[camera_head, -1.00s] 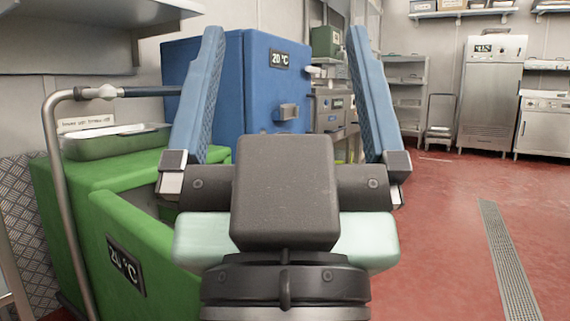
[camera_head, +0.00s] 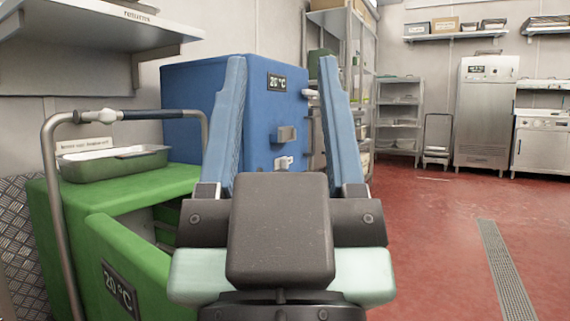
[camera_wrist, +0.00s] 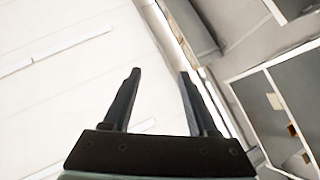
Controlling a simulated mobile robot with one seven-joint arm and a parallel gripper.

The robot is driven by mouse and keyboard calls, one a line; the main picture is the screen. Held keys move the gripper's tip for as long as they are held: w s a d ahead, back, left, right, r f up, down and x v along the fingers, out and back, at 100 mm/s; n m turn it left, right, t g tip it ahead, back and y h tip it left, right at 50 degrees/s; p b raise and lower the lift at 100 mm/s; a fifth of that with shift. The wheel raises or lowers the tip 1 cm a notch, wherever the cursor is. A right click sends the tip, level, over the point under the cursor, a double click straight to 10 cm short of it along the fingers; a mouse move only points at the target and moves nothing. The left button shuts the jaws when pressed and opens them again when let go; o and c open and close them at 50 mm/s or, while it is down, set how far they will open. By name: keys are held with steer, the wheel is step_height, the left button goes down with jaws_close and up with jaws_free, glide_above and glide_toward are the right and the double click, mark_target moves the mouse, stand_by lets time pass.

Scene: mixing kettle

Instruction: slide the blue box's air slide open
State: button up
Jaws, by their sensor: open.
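A grey latch-like block (camera_head: 286,134) sits midway down that face. A small white fitting with a dark mark (camera_head: 284,162) lies below it; I cannot tell for sure which is the air slide. My gripper (camera_head: 292,75) is open and empty, its two blue fingers pointing up. In the head view the box's front lies between and behind the fingers, apart from them. The wrist view shows the open fingers (camera_wrist: 160,85) but no blue box.
A green box (camera_head: 120,205) with its front flap open is at the left. A steel tray (camera_head: 112,163) lies on it, and a metal rail (camera_head: 50,200) stands beside it. A shelf (camera_head: 90,30) overhangs at upper left. Red floor (camera_head: 430,240) is free to the right.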

step_height(320, 180, up, 10)
steer(key=p, duration=0.9)
steer(key=shift+r, duration=0.15)
jaws_close()
step_height(320, 180, up, 16)
steer(key=p, duration=1.6)
